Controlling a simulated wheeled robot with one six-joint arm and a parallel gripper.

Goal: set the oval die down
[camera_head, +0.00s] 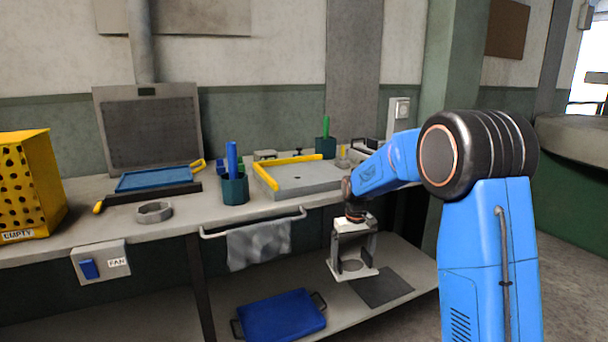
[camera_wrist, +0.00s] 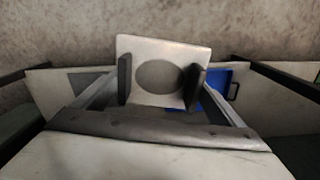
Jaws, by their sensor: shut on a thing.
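My gripper (camera_head: 353,251) hangs down below the bench's front edge, over the lower shelf. Its two dark fingers also show in the wrist view (camera_wrist: 160,84), shut on the sides of the oval die. The oval die (camera_wrist: 159,47) is a pale, flat, squarish plate with a grey oval in its middle. It also shows at the fingertips in the head view (camera_head: 341,274). I cannot tell whether it touches the lower shelf or hangs just above it. A dark grey mat (camera_head: 385,290) lies on the shelf, right of the die.
The lower shelf (camera_head: 345,313) also holds a blue tray (camera_head: 280,315) with dark handles, left of the die. A towel (camera_head: 258,245) hangs from a rail at the bench edge. The bench above carries a grey tray (camera_head: 308,178), a pen cup (camera_head: 235,190) and a ring (camera_head: 154,212).

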